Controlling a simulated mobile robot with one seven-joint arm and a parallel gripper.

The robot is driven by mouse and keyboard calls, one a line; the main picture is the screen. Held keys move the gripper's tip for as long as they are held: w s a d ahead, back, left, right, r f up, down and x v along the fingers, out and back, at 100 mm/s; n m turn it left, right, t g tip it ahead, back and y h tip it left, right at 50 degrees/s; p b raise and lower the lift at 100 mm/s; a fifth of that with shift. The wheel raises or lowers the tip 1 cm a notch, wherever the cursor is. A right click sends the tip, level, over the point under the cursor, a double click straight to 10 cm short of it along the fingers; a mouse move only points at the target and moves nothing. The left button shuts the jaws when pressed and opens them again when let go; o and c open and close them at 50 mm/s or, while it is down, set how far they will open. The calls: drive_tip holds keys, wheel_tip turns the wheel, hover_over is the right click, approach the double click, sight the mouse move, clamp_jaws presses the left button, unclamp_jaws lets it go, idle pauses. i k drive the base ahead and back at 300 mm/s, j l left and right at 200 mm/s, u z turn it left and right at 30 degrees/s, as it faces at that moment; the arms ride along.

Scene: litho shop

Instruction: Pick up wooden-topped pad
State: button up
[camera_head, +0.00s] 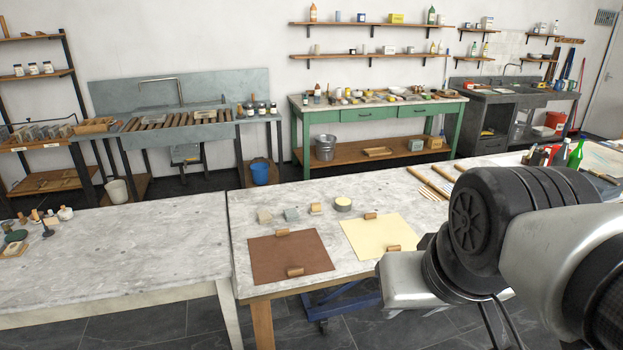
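I cannot tell for certain which item is the wooden-topped pad. On the left table, a small pale item with a wooden-coloured top (65,212) stands near the left edge of the view. Beside it are a dark handled tool (48,229) and a dark green round item (16,236). On the right table, a small wooden block (315,208) stands between a blue-grey block (291,214) and a round tin with a yellow top (343,203). My arm fills the lower right, apart from these items. My gripper's fingertips are not visible.
A brown sheet (300,253) and a cream sheet (365,232) lie on the right table (245,205), each with small wooden blocks. Several sticks (432,183) and bottles lie or stand farther right. The left table (130,245) is mostly bare.

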sight(315, 209)
drive_tip(key=i+l+u, duration=0.15)
drive_tip(key=i, duration=0.45)
drive_tip(key=i+l+u, duration=0.2)
drive_tip(key=i+l, duration=0.2)
drive_tip(key=i, duration=0.15)
drive_tip(key=i+l+u, duration=0.15)
drive_tip(key=i+l, duration=0.2)
drive_tip(key=i, duration=0.2)
